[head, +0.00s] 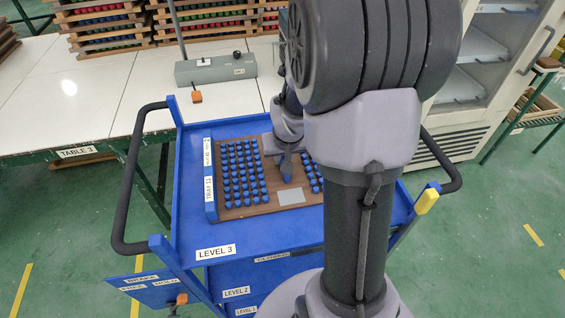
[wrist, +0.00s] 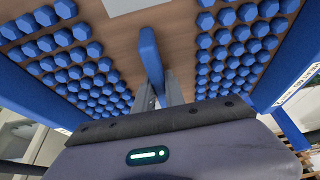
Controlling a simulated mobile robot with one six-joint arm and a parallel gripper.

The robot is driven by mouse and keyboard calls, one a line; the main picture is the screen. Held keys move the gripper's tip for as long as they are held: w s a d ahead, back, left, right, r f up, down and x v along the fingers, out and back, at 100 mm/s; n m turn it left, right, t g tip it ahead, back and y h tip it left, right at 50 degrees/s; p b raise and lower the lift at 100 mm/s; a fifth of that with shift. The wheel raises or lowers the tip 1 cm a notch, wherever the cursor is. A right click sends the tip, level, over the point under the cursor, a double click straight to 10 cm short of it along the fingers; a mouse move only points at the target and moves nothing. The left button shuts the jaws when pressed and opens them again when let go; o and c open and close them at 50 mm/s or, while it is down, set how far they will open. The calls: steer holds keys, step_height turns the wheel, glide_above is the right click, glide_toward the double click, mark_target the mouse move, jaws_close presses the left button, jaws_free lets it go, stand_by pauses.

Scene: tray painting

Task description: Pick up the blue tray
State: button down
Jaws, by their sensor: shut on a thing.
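The blue tray is a brown wooden board (head: 240,210) with rows of blue knobs and a blue side strip labelled "TRAY 11" (head: 210,190). It rests on the top of the blue cart, and whether it touches all along cannot be told. A blue upright handle (wrist: 150,50) stands in its middle, between two groups of knobs. My gripper (head: 287,160) comes down over the middle of the tray and is shut on that handle. In the wrist view the fingers (wrist: 158,90) close around the handle's near end. My arm hides part of the tray's right side.
The blue cart (head: 245,237), marked "LEVEL 3", has black side handles (head: 125,190) and a yellow piece (head: 427,200) at right. Behind it are a white table (head: 75,90) with stacked trays (head: 105,25) and a grey box (head: 215,69). A white cabinet stands at right.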

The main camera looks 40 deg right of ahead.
steer(key=shift+r, duration=0.2)
stand_by(0.3)
step_height(320, 180, up, 10)
steer(key=p, duration=0.5)
steer(key=shift+f, duration=0.15)
step_height(320, 180, up, 9)
steer(key=p, duration=0.7)
